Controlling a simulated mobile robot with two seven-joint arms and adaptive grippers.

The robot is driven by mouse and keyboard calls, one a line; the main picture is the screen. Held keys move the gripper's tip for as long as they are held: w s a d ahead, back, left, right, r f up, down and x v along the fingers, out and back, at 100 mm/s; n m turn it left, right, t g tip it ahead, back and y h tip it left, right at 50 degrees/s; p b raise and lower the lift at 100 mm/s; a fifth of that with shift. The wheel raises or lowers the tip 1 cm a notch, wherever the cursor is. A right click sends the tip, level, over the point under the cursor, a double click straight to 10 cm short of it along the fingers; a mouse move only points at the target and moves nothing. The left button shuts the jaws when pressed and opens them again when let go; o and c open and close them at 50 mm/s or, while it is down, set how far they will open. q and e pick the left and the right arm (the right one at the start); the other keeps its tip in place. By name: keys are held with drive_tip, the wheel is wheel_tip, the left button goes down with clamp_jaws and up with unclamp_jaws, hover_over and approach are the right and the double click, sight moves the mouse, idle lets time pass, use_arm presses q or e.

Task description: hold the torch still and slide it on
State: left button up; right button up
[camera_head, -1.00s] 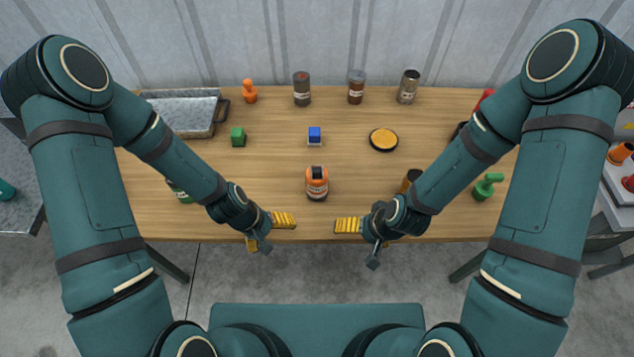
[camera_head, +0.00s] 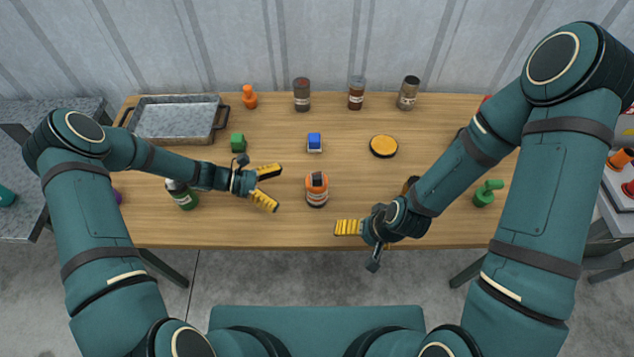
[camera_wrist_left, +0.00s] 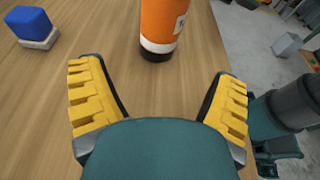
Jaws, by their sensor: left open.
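The torch (camera_head: 317,190) is an orange cylinder with a dark piece on top and a pale label, standing upright on the wooden table. Its lower part also shows at the top of the left wrist view (camera_wrist_left: 163,25), with a white band and dark base. My left gripper (camera_head: 273,187) is open and empty just left of the torch, its yellow fingers spread toward it. The torch lies ahead of the fingertips in the left wrist view, not between them. My right gripper (camera_head: 349,228) is near the front edge, right of and nearer than the torch; its fingers show edge-on.
A green bottle (camera_head: 183,195) is by my left forearm. A round yellow-topped disc (camera_head: 383,146) lies to the right. Jars and a grey tray (camera_head: 168,120) line the back.

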sight(313, 193)
use_arm(q)
drive_tip(key=shift+w+d+f, duration=0.1)
drive_tip(key=shift+d+f, duration=0.1)
drive_tip(key=shift+d, duration=0.35)
use_arm(e)
drive_tip(key=shift+w+f, duration=0.1)
use_arm(q)
drive_tip(key=shift+b+x, duration=0.95)
drive_tip(key=shift+x, duration=3.45)
use_arm(e)
drive_tip(key=shift+f, duration=1)
use_arm(q)
drive_tip(key=c, duration=0.9)
drive_tip(key=shift+o, duration=0.2)
